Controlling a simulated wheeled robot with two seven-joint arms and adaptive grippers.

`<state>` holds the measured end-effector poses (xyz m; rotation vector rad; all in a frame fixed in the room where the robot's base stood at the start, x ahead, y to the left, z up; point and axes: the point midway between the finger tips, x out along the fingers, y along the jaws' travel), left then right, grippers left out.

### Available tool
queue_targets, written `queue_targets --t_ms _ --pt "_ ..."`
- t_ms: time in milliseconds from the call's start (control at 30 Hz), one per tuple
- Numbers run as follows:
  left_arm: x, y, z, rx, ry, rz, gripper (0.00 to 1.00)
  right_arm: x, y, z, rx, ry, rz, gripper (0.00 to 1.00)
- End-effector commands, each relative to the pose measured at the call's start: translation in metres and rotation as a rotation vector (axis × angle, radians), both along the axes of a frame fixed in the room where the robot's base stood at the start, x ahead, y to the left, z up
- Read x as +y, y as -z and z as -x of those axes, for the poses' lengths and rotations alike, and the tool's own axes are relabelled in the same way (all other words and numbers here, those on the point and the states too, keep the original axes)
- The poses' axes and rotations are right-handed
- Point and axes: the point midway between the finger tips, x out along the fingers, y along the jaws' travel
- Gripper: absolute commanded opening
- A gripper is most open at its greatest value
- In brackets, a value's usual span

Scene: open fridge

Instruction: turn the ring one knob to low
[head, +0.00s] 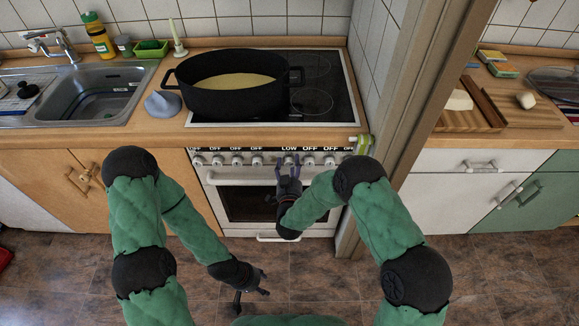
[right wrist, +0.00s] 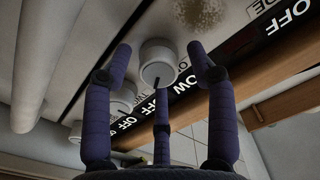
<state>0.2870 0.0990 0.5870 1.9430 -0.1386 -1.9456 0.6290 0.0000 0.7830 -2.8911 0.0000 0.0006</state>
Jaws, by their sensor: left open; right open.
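The stove front has a row of white knobs under a black strip of labels. One label reads LOW (head: 290,149); the other readable ones say OFF. My right gripper (head: 289,165) is open, right in front of the knob below LOW. In the right wrist view a round white knob (right wrist: 158,64) sits between the spread fingers of my right gripper (right wrist: 158,66), with a visible gap on each side. The LOW label is partly hidden behind a finger there. No knob visibly bears a ring number. My left gripper (head: 252,290) is open and empty, low over the floor.
A large black pot (head: 232,88) with yellowish contents stands on the cooktop (head: 325,105). The oven door handle (head: 235,179) runs below the knobs. Neighbouring knobs (right wrist: 124,96) are close beside my right fingers. A wooden post (head: 405,110) stands right of the stove.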

Motion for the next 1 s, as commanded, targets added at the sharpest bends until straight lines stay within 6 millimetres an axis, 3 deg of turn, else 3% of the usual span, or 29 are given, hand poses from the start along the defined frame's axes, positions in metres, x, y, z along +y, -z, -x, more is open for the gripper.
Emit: queue_targets --t_ms 233,267,433,467,1000 --pt "-0.0001 -0.0001 0.0000 0.000 0.000 0.000 0.49 0.0000 -0.0002 -0.0008 0.000 0.000 0.000 0.58" --pt "-0.0001 -0.0001 0.0000 0.000 0.000 0.000 0.49 0.0000 -0.0002 -0.0007 0.000 0.000 0.000 0.52" --pt "0.0000 -0.0001 0.0000 0.000 0.000 0.000 0.49 0.0001 -0.0004 -0.0007 0.000 0.000 0.000 0.04" --pt "0.0000 -0.0001 0.0000 0.000 0.000 0.000 0.49 0.0001 -0.0005 -0.0007 -0.001 0.000 0.000 0.02" --pt "0.0000 0.0063 0.0000 0.000 0.000 0.000 0.49 0.0006 -0.0037 -0.0023 -0.009 0.002 0.161 0.02"
